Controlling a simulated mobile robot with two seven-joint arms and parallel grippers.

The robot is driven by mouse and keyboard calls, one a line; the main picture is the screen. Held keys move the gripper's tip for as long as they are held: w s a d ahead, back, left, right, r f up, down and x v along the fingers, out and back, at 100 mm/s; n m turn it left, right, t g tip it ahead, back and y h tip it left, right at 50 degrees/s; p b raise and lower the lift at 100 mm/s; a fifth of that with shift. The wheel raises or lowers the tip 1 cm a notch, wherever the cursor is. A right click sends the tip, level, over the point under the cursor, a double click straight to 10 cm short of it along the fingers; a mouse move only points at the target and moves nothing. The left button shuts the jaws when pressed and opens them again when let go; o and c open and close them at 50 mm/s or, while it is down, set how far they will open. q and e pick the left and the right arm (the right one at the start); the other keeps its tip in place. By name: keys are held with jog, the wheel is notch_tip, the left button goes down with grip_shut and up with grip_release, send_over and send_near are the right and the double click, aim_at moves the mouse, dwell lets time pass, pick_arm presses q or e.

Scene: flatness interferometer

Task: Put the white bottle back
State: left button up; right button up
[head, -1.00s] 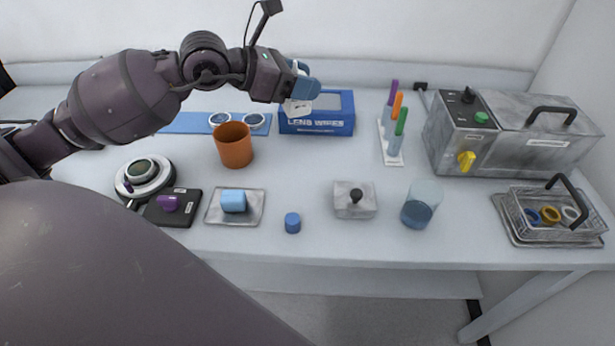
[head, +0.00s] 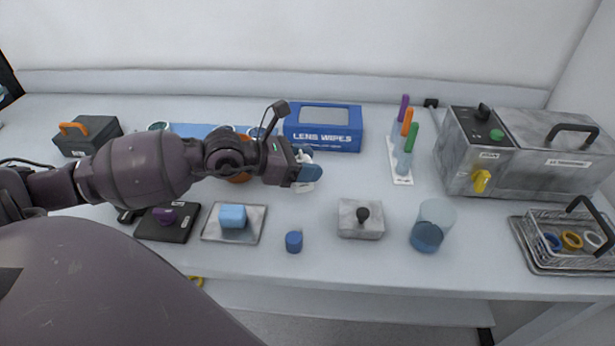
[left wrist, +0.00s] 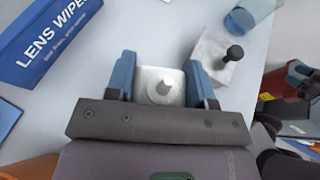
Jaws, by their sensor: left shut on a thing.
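The white bottle (left wrist: 160,86) is between the two blue fingertips of my left gripper (left wrist: 161,80) in the left wrist view, seen from its top. The gripper is shut on it. In the head view, my left gripper (head: 306,171) is over the bench, just in front of the blue lens wipes box (head: 322,142). There the fingers hide most of the bottle. I cannot tell whether its base touches the bench.
My left arm partly covers an orange cup (head: 240,177). In front are a blue block on a metal tray (head: 209,237), a blue cap (head: 294,242), a metal block with black knob (head: 361,231) and a glass beaker (head: 436,215). A pen rack (head: 402,180) stands right.

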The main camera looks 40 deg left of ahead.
pick_arm(q)
notch_tip(320, 180, down, 4)
jog(key=shift+r+b, duration=0.1)
jog(key=shift+b, duration=0.35)
jog(key=o, duration=1)
jog(key=shift+c, duration=0.2)
